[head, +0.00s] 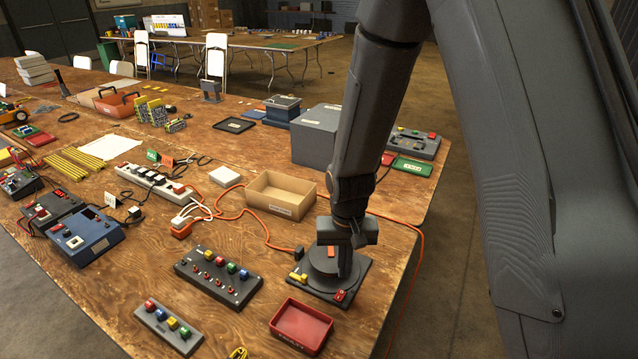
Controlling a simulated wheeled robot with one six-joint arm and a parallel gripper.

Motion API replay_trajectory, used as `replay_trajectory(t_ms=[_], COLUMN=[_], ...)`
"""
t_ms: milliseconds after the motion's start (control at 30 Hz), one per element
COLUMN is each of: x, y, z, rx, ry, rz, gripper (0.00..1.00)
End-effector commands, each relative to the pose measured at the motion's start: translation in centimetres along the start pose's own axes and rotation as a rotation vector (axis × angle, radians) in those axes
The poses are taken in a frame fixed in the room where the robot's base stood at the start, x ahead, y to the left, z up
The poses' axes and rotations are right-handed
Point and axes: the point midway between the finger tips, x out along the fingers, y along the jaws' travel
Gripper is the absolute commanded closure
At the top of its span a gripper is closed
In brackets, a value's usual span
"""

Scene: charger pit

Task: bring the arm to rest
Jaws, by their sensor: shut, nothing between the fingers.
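My arm comes down from the top right in the head view, with a large dark grey link close to the camera and a slimmer link reaching to the table. My gripper (345,268) points down at the front right of the table and is shut, with nothing seen in it. It overlaps a dark square device (318,290) with a round top, a red switch and yellow parts. I cannot tell whether the fingertips touch this device. My arm hides part of the table's right side behind it.
A red tray (301,326), a button panel (218,278), a cardboard box (281,194) and a grey box (316,135) surround the gripper. An orange cable (415,262) runs over the table edge. A power strip (157,183) lies left. Open floor (452,270) is right of the table.

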Motion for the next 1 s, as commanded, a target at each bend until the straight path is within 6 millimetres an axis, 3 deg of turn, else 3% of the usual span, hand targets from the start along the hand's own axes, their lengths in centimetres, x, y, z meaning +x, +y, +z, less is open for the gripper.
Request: replay_trajectory(t_ms=[133, 267, 400, 600, 800, 1000], x=[-1.1, -3.9, -7.4, -11.1, -12.7, -12.9], y=[0.7, 2.4, 4.9, 7.9, 9.5, 9.8], z=[0.2, 0.8, 2.4, 5.2, 7.2, 7.6], rx=[-0.001, -0.009, -0.023, -0.043, -0.057, -0.061], ry=[0.009, 0.034, 0.064, 0.104, 0.124, 0.125], rz=[-0.002, -0.008, -0.011, -0.01, -0.006, -0.005], gripper=[1.0, 1.0, 1.0, 1.0, 1.0, 1.0])
